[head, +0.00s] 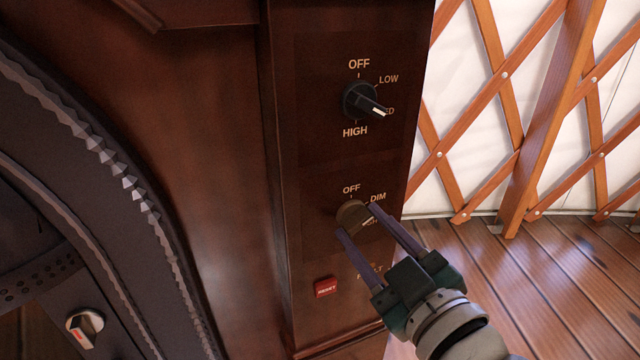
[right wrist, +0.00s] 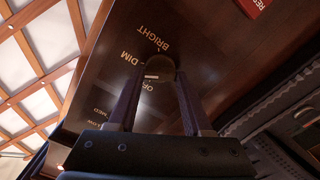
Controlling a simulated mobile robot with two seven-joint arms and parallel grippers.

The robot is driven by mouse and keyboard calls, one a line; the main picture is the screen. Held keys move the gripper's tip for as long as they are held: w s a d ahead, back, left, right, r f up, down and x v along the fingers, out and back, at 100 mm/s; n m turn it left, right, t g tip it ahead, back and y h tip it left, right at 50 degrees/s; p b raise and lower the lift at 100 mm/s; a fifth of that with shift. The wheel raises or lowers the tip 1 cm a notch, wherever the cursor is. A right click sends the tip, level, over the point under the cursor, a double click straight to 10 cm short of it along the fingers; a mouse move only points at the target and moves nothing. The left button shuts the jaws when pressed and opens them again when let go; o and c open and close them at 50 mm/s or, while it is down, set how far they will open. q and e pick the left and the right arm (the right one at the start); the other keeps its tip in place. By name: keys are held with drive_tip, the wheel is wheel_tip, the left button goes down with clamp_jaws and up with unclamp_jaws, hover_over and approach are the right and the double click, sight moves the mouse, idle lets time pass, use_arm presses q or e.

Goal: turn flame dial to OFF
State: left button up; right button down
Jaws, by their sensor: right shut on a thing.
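My left gripper is not in view.
An upper black dial (head: 360,101), marked OFF to HIGH, has its white pointer near MED. A red RESET button (head: 325,287) is below left of the gripped knob. A silver knob (head: 85,325) and a dark toothed arch (head: 110,165) are left. The lattice wall (head: 540,120) stands right.

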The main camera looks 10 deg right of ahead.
drive_tip(key=n, duration=0.6)
drive_tip(key=shift+n, duration=0.3)
drive_tip(key=n, duration=0.3)
drive_tip(key=shift+f+n, duration=0.1)
drive_tip(key=shift+n, duration=0.3)
drive_tip(key=shift+n+b, duration=0.35)
drive_tip(key=shift+n, duration=0.35)
drive_tip(key=shift+c, duration=1.6)
unclamp_jaws()
